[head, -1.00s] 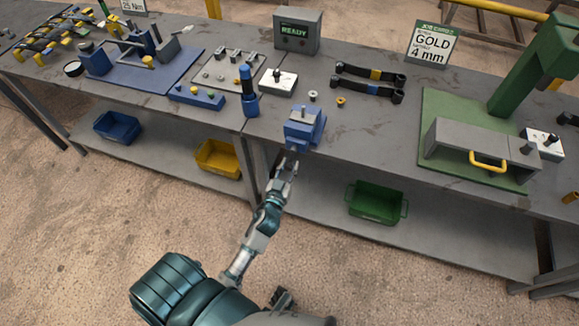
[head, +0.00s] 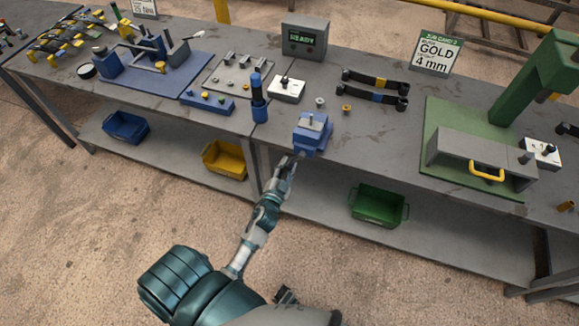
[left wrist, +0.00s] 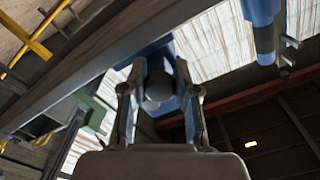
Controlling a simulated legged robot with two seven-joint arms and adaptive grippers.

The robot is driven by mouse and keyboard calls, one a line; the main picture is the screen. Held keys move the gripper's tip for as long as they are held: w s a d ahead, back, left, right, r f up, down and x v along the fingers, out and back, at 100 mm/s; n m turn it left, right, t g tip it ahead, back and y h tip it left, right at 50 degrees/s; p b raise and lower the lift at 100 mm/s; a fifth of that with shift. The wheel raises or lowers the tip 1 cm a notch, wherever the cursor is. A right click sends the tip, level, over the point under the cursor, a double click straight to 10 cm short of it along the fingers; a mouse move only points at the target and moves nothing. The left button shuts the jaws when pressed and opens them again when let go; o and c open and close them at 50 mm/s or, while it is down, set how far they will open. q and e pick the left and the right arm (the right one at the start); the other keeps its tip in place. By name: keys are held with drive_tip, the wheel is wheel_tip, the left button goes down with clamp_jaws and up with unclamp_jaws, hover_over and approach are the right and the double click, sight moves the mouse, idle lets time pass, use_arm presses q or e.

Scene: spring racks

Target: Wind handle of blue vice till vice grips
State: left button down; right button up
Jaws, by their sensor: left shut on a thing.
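The blue vice (head: 311,135) stands at the front edge of the grey bench, with a grey block on its top. My left gripper (head: 287,168) reaches up to the front of the vice from below the bench edge. In the left wrist view its two fingers (left wrist: 160,95) stand on either side of the round grey end of the vice handle (left wrist: 159,84), shut on it. The blue vice body (left wrist: 155,50) shows behind. The gap between the vice jaws is too small to judge. My right gripper is not in view.
A blue bottle-like tool (head: 258,100) and a white switch box (head: 287,88) stand left of the vice. A green bin (head: 378,207) and a yellow bin (head: 224,158) sit on the lower shelf.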

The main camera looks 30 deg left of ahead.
use_arm(q)
drive_tip(key=shift+s+a+r+m+p, duration=0.1)
drive_tip(key=shift+a+r+m+p, duration=0.2)
drive_tip(key=shift+m, duration=0.3)
drive_tip(key=shift+w+a+r+m+p, duration=0.15)
drive_tip(key=shift+m+p, duration=0.2)
drive_tip(key=shift+m, duration=0.25)
drive_tip(key=shift+s+a+r+m+p, duration=0.15)
drive_tip(key=shift+r+m+p, duration=0.15)
drive_tip(key=shift+m, duration=0.3)
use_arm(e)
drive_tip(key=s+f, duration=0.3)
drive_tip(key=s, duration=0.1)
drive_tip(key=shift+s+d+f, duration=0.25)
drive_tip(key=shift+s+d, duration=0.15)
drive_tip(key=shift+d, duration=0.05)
use_arm(q)
drive_tip(key=c, duration=1)
unclamp_jaws()
drive_tip(key=shift+s, duration=0.1)
drive_tip(key=shift+o, duration=0.8)
drive_tip(key=shift+s, duration=0.1)
drive_tip(key=shift+d, duration=0.1)
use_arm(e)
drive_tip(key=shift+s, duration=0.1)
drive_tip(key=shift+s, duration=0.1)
